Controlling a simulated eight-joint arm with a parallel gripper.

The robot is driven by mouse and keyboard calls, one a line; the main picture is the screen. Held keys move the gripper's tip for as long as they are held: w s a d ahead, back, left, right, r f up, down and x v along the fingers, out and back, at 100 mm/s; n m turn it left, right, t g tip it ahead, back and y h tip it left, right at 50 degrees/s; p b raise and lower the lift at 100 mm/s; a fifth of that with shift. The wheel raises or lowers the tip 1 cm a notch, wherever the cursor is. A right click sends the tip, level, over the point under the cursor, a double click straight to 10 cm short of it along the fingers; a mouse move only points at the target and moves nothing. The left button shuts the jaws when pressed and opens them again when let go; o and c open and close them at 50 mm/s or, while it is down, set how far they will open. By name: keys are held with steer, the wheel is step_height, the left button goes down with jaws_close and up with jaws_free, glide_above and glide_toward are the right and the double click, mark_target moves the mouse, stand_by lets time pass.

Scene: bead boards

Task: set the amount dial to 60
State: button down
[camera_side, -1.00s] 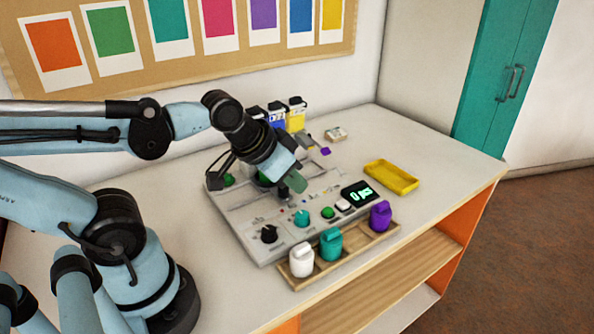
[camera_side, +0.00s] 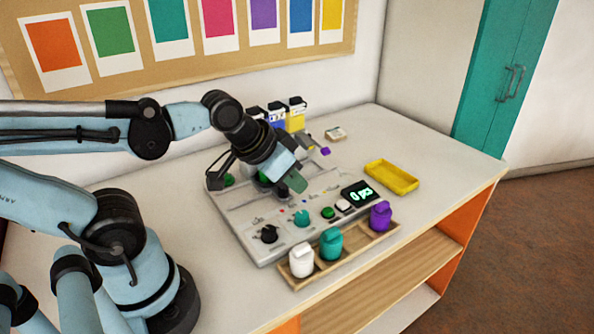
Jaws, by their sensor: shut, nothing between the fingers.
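The control panel is a light grey board (camera_side: 254,250) on the table. Near its front edge are a black dial (camera_side: 269,234) on the left and a teal dial (camera_side: 301,218) to its right. Their scale marks are too small to read, and I cannot tell which is the amount dial. A black display (camera_side: 361,194) on the panel reads "0 pcs" in green. My gripper (camera_side: 297,184) is shut and empty above the panel's middle, behind the teal dial and apart from both dials. It hides part of the panel behind it.
A wooden tray (camera_side: 352,250) in front of the panel holds white, teal and purple bottles. A green button (camera_side: 328,212) and a white button (camera_side: 343,205) sit beside the display. A yellow tray (camera_side: 391,176) lies at the right. Several coloured containers (camera_side: 296,117) stand behind.

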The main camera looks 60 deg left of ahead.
mark_target(269, 229)
steer(key=c, duration=1.5)
jaws_free()
steer(key=shift+a+g, duration=0.15)
steer(key=shift+g, duration=0.15)
steer(key=shift+o, duration=1.3)
steer(key=shift+s+a+n+g, duration=0.25)
steer(key=shift+n+g, duration=0.25)
steer(key=shift+n, duration=0.1)
steer(key=o, duration=0.4)
steer(key=n+g, duration=0.1)
steer(key=s+a+n+g, duration=0.1)
steer(key=s+n+g, duration=0.1)
steer(key=g, duration=0.1)
steer(key=shift+s+a+r, duration=0.25)
steer(key=shift+a+r, duration=0.1)
steer(key=shift+o, duration=0.2)
steer(key=shift+n+g, duration=0.6)
steer(key=shift+g, duration=0.2)
steer(key=shift+s+a+f, duration=0.1)
steer(key=shift+s+f, duration=0.1)
steer(key=shift+f, duration=1.7)
steer(key=shift+s+a+f, duration=0.1)
steer(key=shift+s+f, duration=0.05)
steer(key=shift+f, duration=1.8)
steer(key=shift+s+a+f, duration=0.1)
steer(key=shift+s+f, duration=0.1)
steer(key=shift+f, duration=1.7)
steer(key=c, duration=1.1)
